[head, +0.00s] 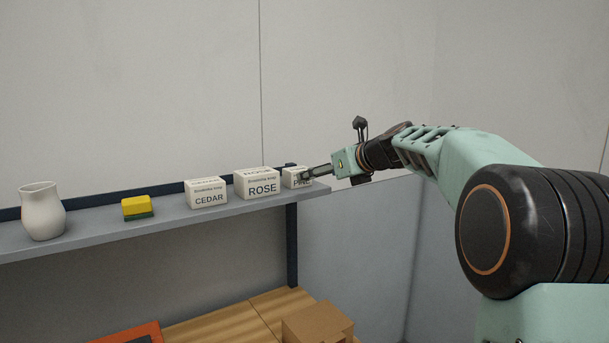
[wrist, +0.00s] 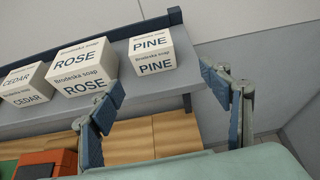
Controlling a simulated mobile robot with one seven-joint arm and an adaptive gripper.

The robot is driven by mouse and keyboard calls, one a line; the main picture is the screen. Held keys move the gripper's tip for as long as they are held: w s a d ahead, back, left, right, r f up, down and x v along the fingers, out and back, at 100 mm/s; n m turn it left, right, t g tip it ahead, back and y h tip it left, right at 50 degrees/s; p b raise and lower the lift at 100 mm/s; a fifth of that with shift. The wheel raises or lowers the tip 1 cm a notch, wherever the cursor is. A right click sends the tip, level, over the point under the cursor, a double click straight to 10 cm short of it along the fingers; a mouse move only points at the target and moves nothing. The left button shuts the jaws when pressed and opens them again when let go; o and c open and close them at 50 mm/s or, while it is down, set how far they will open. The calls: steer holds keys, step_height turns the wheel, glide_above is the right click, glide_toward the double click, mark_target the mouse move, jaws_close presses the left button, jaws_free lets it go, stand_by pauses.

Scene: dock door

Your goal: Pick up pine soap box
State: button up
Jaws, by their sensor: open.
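The pine soap box (head: 290,181) is a small white box with dark lettering at the right end of the grey shelf (head: 100,234). My gripper (head: 306,175) is at that end and partly covers the box's front in the head view. In the wrist view the pine box (wrist: 152,54) stands beyond my open gripper (wrist: 160,84), whose two blue-padded fingers are spread wide with nothing between them. The box lies between the finger directions, nearer the right finger in the picture, and appears apart from both.
The rose box (head: 257,184) stands just left of the pine box, with the cedar box (head: 206,193) further left. A yellow and green sponge (head: 137,208) and a white pitcher (head: 42,211) are further along. A cardboard box (head: 318,323) is below.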

mark_target(289, 174)
steer(key=x, duration=0.2)
steer(key=p+x, duration=0.1)
steer(key=r+x, duration=0.1)
steer(key=x, duration=0.1)
steer(key=shift+w+a+f, duration=0.2)
steer(key=shift+w+a, duration=0.15)
steer(key=p+x, duration=0.1)
steer(key=x, duration=0.1)
steer(key=p+x, duration=0.1)
steer(key=x, duration=0.1)
steer(key=shift+s+a, duration=0.1)
steer(key=shift+a, duration=0.35)
steer(key=shift+w+a+f, duration=0.15)
steer(key=shift+w, duration=0.25)
steer(key=shift+c, duration=0.3)
steer(key=c, duration=1.3)
steer(key=shift+c, duration=0.2)
